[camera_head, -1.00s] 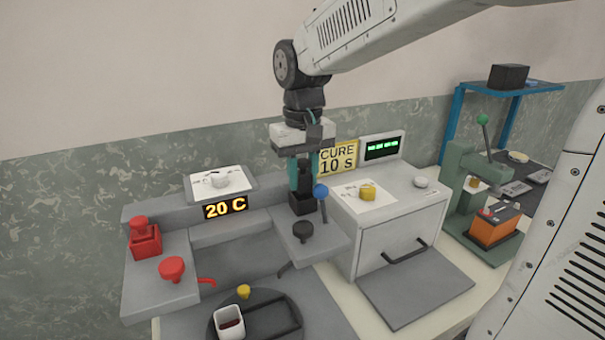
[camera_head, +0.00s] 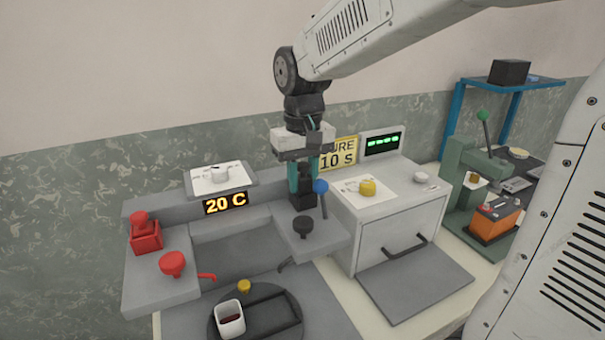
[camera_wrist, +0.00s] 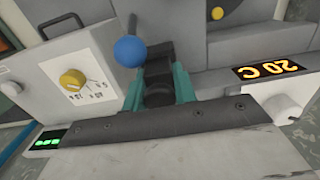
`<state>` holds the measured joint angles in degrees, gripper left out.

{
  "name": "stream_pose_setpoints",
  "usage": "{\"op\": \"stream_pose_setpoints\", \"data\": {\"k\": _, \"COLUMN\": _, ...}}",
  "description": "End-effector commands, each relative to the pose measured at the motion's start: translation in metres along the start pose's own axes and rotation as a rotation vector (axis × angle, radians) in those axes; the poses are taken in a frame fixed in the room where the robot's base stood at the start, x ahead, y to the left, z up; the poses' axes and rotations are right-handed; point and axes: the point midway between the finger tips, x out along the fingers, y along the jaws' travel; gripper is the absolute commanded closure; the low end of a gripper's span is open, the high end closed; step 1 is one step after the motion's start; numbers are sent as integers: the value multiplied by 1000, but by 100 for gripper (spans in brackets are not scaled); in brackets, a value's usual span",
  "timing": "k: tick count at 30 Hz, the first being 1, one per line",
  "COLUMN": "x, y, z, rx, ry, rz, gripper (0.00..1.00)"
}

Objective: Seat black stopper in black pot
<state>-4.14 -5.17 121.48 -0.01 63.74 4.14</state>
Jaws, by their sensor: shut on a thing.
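My gripper (camera_head: 303,182) points down at the back of the right grey ledge, its teal fingers shut on the black stopper (camera_wrist: 158,95). In the wrist view, the stopper shows as a dark piece between the fingers (camera_wrist: 160,92). The black pot (camera_head: 302,200) stands on the ledge directly below the fingers. In the wrist view, the dark pot (camera_wrist: 160,55) lies just past the stopper. The stopper's lower end and the pot's mouth merge in black, so I cannot tell whether the stopper is inside it or just above.
A blue-ball lever (camera_head: 321,187) rises close to the fingers' right side. A black knob-shaped piece (camera_head: 303,225) stands in front of the pot. The white oven box (camera_head: 400,225) is at right. A red pot (camera_head: 146,241) and 20 C display (camera_head: 226,203) are at left.

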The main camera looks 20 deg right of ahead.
Motion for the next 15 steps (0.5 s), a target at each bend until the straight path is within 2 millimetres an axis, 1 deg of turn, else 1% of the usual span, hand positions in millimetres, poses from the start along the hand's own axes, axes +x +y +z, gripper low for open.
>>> {"op": "stream_pose_setpoints", "data": {"k": 1, "x": 1, "y": 0, "z": 0, "rx": 0, "ry": 0, "rz": 0, "gripper": 67}}
{"op": "stream_pose_setpoints", "data": {"k": 2, "x": 0, "y": 0, "z": 0, "rx": 0, "ry": 0, "rz": 0, "gripper": 59}}
{"op": "stream_pose_setpoints", "data": {"k": 3, "x": 0, "y": 0, "z": 0, "rx": 0, "ry": 0, "rz": 0, "gripper": 48}}
{"op": "stream_pose_setpoints", "data": {"k": 11, "x": 0, "y": 0, "z": 0, "rx": 0, "ry": 0, "rz": 0, "gripper": 47}}
{"op": "stream_pose_setpoints", "data": {"k": 13, "x": -3, "y": 0, "z": 0, "rx": 0, "ry": 2, "rz": 0, "gripper": 47}}
{"op": "stream_pose_setpoints", "data": {"k": 15, "x": -10, "y": 0, "z": -1, "rx": 0, "ry": 4, "rz": 0, "gripper": 47}}
